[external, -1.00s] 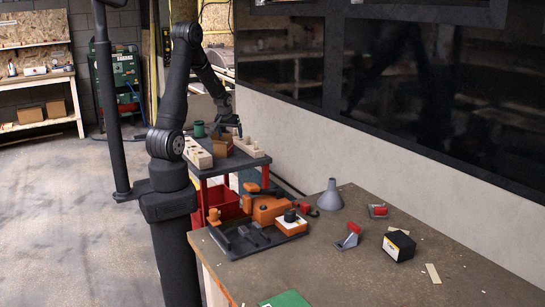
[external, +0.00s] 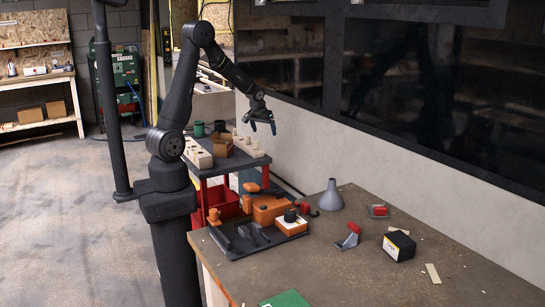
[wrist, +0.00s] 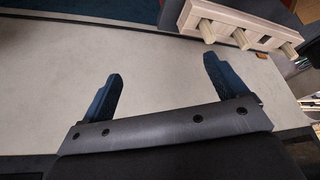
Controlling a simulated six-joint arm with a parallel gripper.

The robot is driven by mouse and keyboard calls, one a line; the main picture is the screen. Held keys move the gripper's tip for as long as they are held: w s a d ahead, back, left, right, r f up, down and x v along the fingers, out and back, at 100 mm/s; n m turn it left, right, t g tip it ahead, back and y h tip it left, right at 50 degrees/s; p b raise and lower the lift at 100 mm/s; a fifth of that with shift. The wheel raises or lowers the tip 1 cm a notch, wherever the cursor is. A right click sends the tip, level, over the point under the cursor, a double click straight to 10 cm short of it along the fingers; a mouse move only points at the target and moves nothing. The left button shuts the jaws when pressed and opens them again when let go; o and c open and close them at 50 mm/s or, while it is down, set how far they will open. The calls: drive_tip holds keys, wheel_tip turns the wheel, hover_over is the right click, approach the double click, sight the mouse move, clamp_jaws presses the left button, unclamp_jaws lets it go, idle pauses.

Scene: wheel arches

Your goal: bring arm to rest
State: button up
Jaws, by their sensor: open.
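My gripper (external: 262,127) hangs in the air above the right side of the small dark cart (external: 236,160), near the wall. Its fingers point down. In the wrist view my gripper (wrist: 162,85) shows two blue-black fingers wide apart with nothing between them. Behind the fingers is a plain pale surface. A pale wooden block with pegs (wrist: 235,27) is at the upper right of that view, clear of the fingers.
The cart holds pale wooden blocks (external: 198,153), a brown box (external: 222,143) and a green cylinder (external: 198,129). The workbench (external: 340,265) in front carries a dark tray with orange parts (external: 268,208), a grey funnel (external: 330,196) and a black box (external: 398,246). The wall is close on the right.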

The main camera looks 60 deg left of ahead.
drive_tip(key=w+d+m, duration=0.1)
drive_tip(key=w+d, duration=0.2)
drive_tip(key=d, duration=0.3)
drive_tip(key=w+d+m+h, duration=0.1)
drive_tip(key=w+d+m, duration=0.1)
drive_tip(key=d, duration=0.4)
drive_tip(key=w+d+r+m, duration=0.1)
drive_tip(key=w+d, duration=0.3)
drive_tip(key=d, duration=0.2)
drive_tip(key=shift+w+d+m+h, duration=0.3)
drive_tip(key=shift+d, duration=0.05)
